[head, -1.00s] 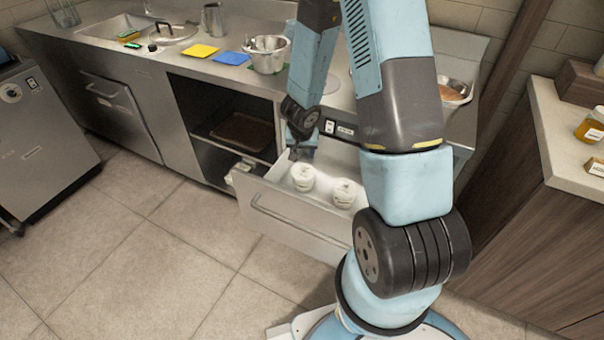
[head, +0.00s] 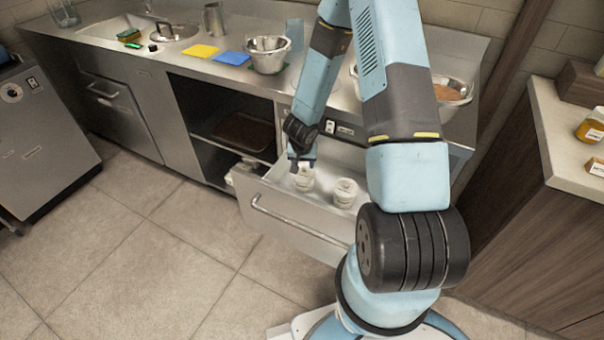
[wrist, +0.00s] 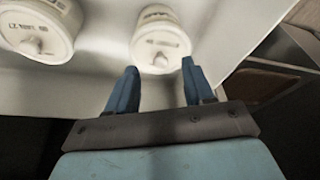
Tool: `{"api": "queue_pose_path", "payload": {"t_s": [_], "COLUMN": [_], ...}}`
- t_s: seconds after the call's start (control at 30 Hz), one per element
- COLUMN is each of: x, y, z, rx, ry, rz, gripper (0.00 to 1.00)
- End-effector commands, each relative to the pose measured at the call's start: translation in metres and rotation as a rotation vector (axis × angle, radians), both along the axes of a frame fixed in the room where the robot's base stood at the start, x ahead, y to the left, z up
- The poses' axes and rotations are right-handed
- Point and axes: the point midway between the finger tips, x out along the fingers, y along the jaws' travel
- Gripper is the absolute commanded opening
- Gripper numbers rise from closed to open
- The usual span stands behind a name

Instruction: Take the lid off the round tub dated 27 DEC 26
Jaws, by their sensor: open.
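Two round white lidded tubs stand in the open drawer (head: 265,203). The left tub in the head view (head: 304,184) is at my gripper (head: 301,166); the right tub (head: 345,193) stands apart from it. In the wrist view, the tub ahead of my gripper (wrist: 159,66) is the near-centre one (wrist: 158,35), with a small knob on its lid. The other tub (wrist: 45,25) is at upper left, with its lid on and upside-down dark lettering. I cannot read the full date on either tub. My gripper is open, its fingers spread, holding nothing.
An open cabinet with a brown tray (head: 243,132) lies left of the drawer. The steel counter (head: 160,55) above holds a metal bowl (head: 267,54) and blue (head: 231,58) and yellow (head: 201,51) cloths. The floor in front is clear.

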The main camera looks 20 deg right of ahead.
Motion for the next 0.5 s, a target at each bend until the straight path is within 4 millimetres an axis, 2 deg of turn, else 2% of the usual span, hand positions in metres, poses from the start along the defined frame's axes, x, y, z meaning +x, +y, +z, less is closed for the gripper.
{"api": "queue_pose_path", "payload": {"t_s": [0.3,0.5], "x": [0.012,0.014], "y": [-0.002,-0.003], "z": [-0.031,-0.040], "rx": [0.002,0.001], "ry": [0.003,0.001], "rz": [-0.002,-0.001], "gripper": [0.52,0.52]}}
